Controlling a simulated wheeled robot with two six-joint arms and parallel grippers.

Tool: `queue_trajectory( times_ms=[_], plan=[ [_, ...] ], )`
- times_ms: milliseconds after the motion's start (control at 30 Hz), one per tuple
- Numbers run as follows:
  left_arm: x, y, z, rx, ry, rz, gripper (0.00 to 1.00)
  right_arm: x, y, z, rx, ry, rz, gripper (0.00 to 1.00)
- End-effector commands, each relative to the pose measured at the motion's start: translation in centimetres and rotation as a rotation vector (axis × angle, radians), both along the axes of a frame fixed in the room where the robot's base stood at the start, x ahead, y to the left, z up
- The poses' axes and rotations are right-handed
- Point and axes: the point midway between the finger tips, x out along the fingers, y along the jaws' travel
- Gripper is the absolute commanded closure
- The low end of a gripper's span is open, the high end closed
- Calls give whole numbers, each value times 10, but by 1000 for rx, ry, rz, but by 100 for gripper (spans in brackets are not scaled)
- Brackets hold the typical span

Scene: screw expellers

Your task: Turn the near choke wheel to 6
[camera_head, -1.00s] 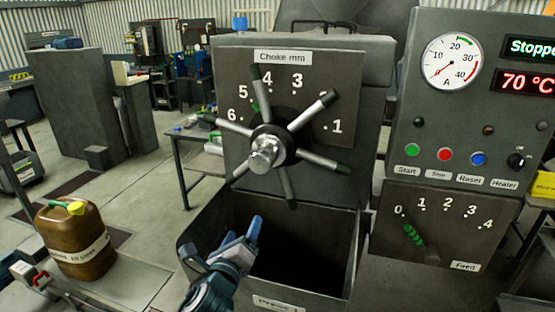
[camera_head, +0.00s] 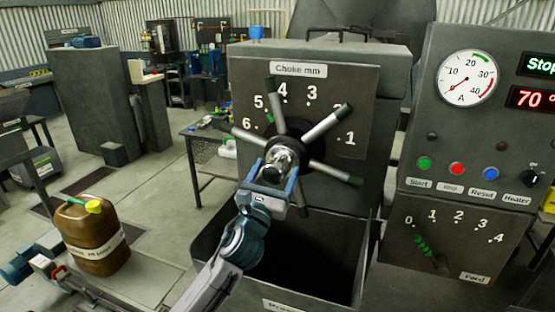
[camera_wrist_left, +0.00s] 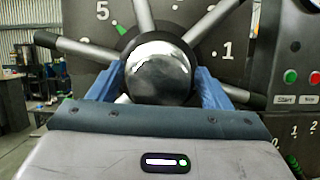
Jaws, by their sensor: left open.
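The choke wheel (camera_head: 322,125) has several grey spokes with dark tips and a shiny round hub (camera_head: 283,158). It sits on a dark plate (camera_head: 352,95) labelled "Choke mm" with numbers 1 to 6. A small green pointer (camera_head: 270,118) behind the wheel points at about 5; it also shows in the left wrist view (camera_wrist_left: 122,28). My left gripper (camera_head: 275,178) is open at the front of the hub. In the left wrist view its blue fingers (camera_wrist_left: 158,88) stand on either side of the hub (camera_wrist_left: 158,72); I cannot tell whether they touch it. My right gripper is not in view.
An open dark bin (camera_head: 210,235) lies below the wheel. To the right is a control panel (camera_head: 470,140) with a gauge, buttons and a Feed lever (camera_head: 425,248). A brown jug (camera_head: 92,235) stands at the left on a low platform.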

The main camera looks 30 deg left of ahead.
Motion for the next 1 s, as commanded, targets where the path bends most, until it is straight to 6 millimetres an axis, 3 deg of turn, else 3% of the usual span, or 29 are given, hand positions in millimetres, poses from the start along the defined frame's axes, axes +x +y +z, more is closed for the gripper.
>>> queue_trajectory(
  times_ms=[200,500,800,833,1000],
  plan=[
    [17,4,8,0,0,0,28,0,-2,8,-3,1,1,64],
    [19,4,7,0,1,0,28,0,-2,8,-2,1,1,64],
    [19,4,7,-1,1,-1,87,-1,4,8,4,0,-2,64],
    [19,4,7,-1,1,-1,91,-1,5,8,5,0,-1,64],
    [19,4,7,-14,-2,0,91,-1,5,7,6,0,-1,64]
  ],
)
